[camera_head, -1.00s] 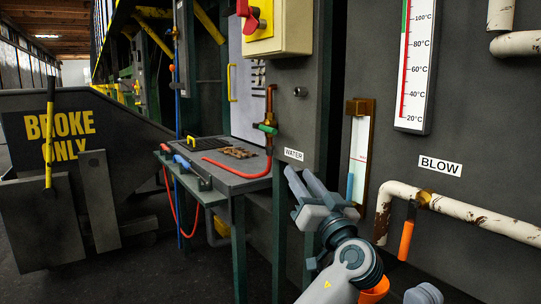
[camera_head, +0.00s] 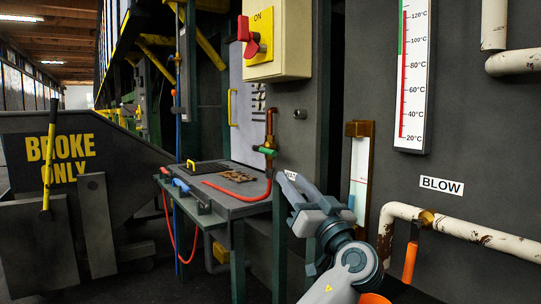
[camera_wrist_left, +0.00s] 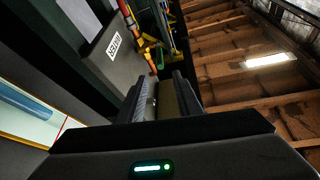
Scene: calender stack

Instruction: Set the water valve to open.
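The water valve (camera_head: 266,151) has a green handle on a copper pipe beside the grey wall, with a red hose below it. The handle looks roughly crosswise to the pipe. The WATER label (camera_head: 290,175) is mostly covered by my left gripper in the head view; it also shows in the left wrist view (camera_wrist_left: 115,40). My left gripper (camera_head: 287,184) is in front of the wall, right of and below the valve, apart from it. Its two fingers look parted, with nothing seen held, also in the left wrist view (camera_wrist_left: 160,90). My right gripper is out of view.
A grey bench (camera_head: 238,205) with the red hose (camera_head: 240,194) stands below the valve. A yellow box with a red switch (camera_head: 252,38) is above. A white pipe (camera_head: 475,232) with an orange handle (camera_head: 409,262) is at right, under the BLOW label (camera_head: 442,186).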

